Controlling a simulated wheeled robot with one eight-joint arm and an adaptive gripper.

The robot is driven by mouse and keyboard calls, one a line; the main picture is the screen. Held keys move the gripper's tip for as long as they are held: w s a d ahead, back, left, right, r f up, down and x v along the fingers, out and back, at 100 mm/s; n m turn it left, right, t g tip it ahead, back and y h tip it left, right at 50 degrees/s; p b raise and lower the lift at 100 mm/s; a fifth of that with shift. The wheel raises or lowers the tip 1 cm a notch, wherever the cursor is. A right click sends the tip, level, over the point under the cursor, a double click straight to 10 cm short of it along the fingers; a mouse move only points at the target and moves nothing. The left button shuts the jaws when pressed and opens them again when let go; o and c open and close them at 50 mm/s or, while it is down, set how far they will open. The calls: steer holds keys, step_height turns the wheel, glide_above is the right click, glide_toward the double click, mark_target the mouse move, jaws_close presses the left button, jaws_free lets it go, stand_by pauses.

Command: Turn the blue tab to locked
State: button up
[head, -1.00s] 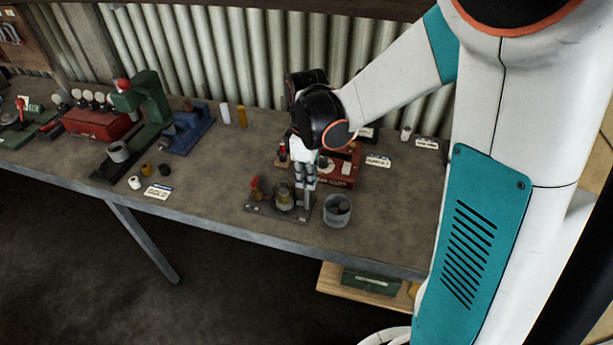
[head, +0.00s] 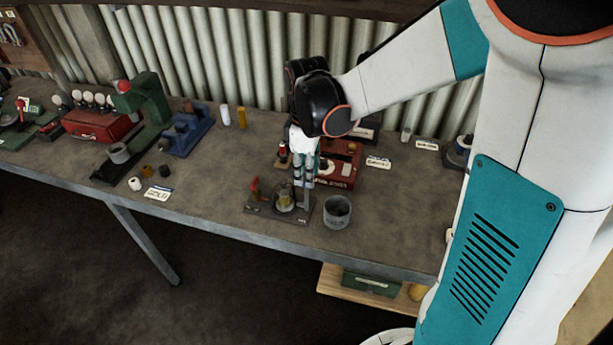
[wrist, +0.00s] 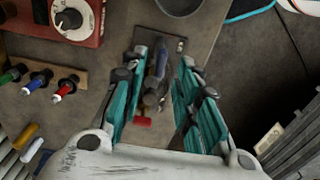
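My gripper (head: 304,178) points down over the right part of the bench, above a small dark fixture plate (head: 262,209). The plate carries a brass-coloured round part (head: 284,200), a red-topped handle (head: 254,187) and an upright post. In the wrist view my gripper (wrist: 163,62) is open, its teal fingers apart on either side of a bluish-grey upright part (wrist: 153,84) of the fixture. I cannot tell whether the fingers touch it. The red handle (wrist: 142,121) lies nearer the palm. I cannot clearly make out a blue tab or its locked mark.
A grey cup (head: 337,212) stands just right of the fixture. A red box with a dial (head: 342,165) is behind it; a rack of coloured drivers (wrist: 40,82) shows in the wrist view. A blue vise (head: 186,133) and green press (head: 146,100) stand left. The bench front-left of the fixture is clear.

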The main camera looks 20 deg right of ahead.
step_height(320, 180, up, 9)
stand_by(0.3)
steer(key=shift+s+r, duration=0.1)
steer(key=shift+s, duration=0.05)
steer(key=s+f+m+t+b, duration=0.2)
steer(key=s+m+t+b, duration=0.2)
steer(key=s+m+t, duration=0.3)
steer(key=shift+s+m, duration=2)
steer(key=shift+s, duration=1.95)
